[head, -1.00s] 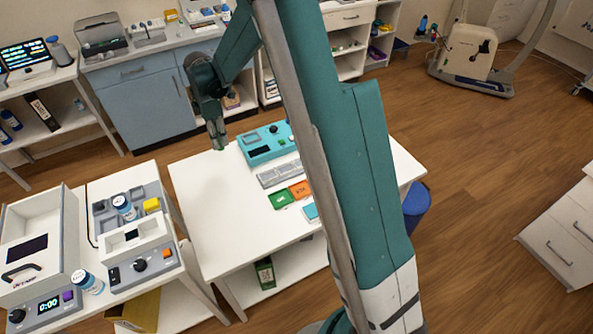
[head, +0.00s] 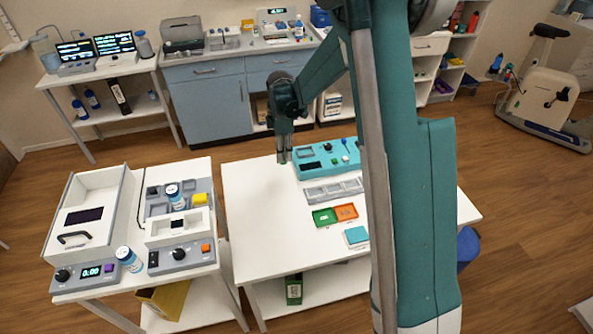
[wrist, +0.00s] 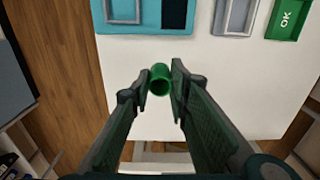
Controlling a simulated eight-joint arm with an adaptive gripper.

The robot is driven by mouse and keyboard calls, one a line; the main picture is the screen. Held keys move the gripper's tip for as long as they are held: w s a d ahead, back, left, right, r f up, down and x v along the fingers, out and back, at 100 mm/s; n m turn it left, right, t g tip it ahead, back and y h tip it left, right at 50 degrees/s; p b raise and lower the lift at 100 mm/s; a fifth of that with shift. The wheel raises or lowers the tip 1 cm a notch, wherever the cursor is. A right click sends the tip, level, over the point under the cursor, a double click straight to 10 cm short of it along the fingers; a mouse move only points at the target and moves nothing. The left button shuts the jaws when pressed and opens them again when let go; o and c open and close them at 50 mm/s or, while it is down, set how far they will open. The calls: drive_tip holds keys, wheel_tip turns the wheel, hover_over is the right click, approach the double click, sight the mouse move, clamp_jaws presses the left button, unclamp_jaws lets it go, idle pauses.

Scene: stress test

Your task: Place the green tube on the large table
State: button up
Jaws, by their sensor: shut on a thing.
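The green tube (wrist: 160,79) is a short, hollow cylinder. In the wrist view it sits between the fingertips of my gripper (wrist: 161,82), which is shut on it, and its open end faces the camera. In the head view my gripper (head: 284,157) points down over the back left part of the large white table (head: 262,215). The tube is not clearly visible there. The white tabletop (wrist: 230,95) lies below the tube in the wrist view. I cannot tell whether the tube touches it.
A teal device (head: 312,172), a grey tray (head: 333,201), a green tray (head: 325,217) and an orange tray (head: 346,212) stand right of my gripper. The table's left front is clear. A smaller bench with grey devices (head: 185,258) stands at left.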

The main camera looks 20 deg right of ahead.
drive_tip(key=shift+f, duration=1.8)
drive_tip(key=shift+f+b, duration=0.3)
drive_tip(key=shift+f, duration=1.6)
drive_tip(key=shift+f, duration=0.15)
drive_tip(key=o, duration=0.8)
drive_tip(key=shift+c, duration=0.2)
wheel_tip(320, 180, up, 12)
drive_tip(key=shift+r+p, duration=0.2)
drive_tip(key=shift+p, duration=0.3)
